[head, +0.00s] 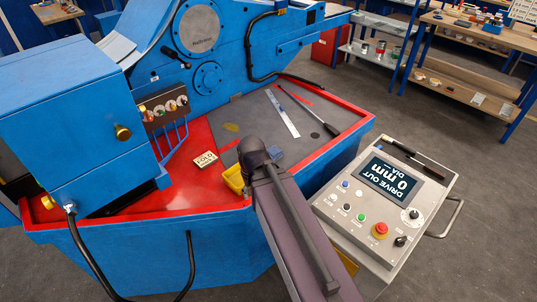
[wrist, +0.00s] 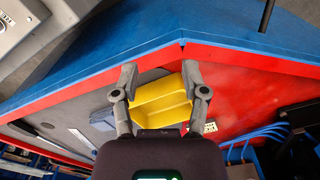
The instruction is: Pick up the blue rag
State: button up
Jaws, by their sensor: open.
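A small blue-grey patch, which looks like the blue rag (head: 276,154), lies on the grey part of the machine's bed, just right of my wrist in the head view. In the wrist view the rag (wrist: 102,119) is left of my left finger, beside a yellow tray (wrist: 163,100). My gripper (wrist: 159,76) is open and empty, with its fingers over the two sides of the tray. Whether they touch it I cannot tell. In the head view my arm hides the gripper and part of the yellow tray (head: 234,180).
A red rim (head: 345,132) edges the bed. A steel ruler (head: 283,113) and a black-handled tool (head: 310,112) lie behind the rag. A small printed card (head: 205,159) lies left of the tray. A control panel (head: 385,195) stands at right.

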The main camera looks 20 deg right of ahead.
jog(key=shift+o, duration=0.4)
jog(key=shift+a, duration=0.15)
jog(key=o, duration=0.3)
jog(key=shift+w, duration=0.1)
jog(key=shift+o, duration=1.1)
jog(key=shift+w+r, duration=0.1)
jog(key=shift+w, duration=0.1)
notch_tip(320, 180, up, 5)
jog(key=m+p, duration=0.5)
jog(key=m, duration=0.8)
send_over(272, 153)
jog(key=shift+s, duration=0.15)
notch_tip(272, 153, down, 8)
jog(key=b, duration=0.8)
jog(key=shift+f, duration=0.25)
jog(key=shift+f+b, duration=0.1)
jog(key=shift+b, duration=0.2)
